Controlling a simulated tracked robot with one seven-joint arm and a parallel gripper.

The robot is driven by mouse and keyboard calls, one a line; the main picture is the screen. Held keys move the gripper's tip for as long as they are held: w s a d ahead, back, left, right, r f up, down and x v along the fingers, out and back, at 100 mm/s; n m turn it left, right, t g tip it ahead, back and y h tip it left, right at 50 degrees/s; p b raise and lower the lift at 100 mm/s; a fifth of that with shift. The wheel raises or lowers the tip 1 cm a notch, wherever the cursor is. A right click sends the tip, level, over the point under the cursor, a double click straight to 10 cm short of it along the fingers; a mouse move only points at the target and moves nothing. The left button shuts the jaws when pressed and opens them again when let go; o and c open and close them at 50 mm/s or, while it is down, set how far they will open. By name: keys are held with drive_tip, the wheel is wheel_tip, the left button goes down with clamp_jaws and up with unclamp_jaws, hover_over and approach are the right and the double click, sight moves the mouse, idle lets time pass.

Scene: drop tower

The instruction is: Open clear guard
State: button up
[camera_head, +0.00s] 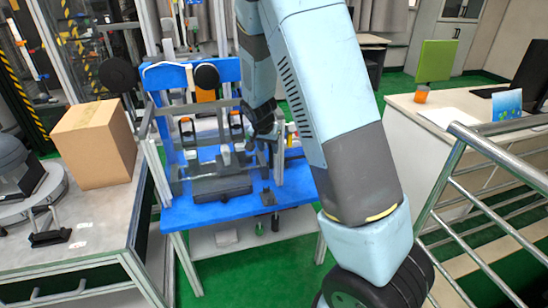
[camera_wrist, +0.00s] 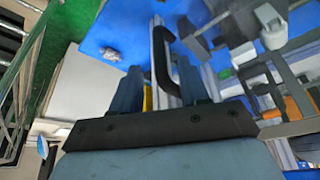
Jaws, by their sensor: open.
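The clear guard (camera_head: 178,160) is a see-through panel in a frame. It stands upright over the black fixture (camera_head: 220,186) on the blue bench (camera_head: 200,215). A black curved handle (camera_wrist: 163,62) on a pale metal bar shows large in the wrist view. My gripper (camera_wrist: 160,82) is open, and in that view the handle appears between its two fingers. I cannot tell whether either finger touches it. In the head view my gripper (camera_head: 268,128) is at the right side of the guard, and its fingers are hard to make out.
A cardboard box (camera_head: 97,145) stands on the grey table at the left. Green floor shows in front of the blue bench.

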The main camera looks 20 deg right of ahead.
sight(270, 153)
drive_tip(key=x, duration=0.7)
drive_tip(key=shift+f, duration=0.15)
clamp_jaws()
idle(0.3)
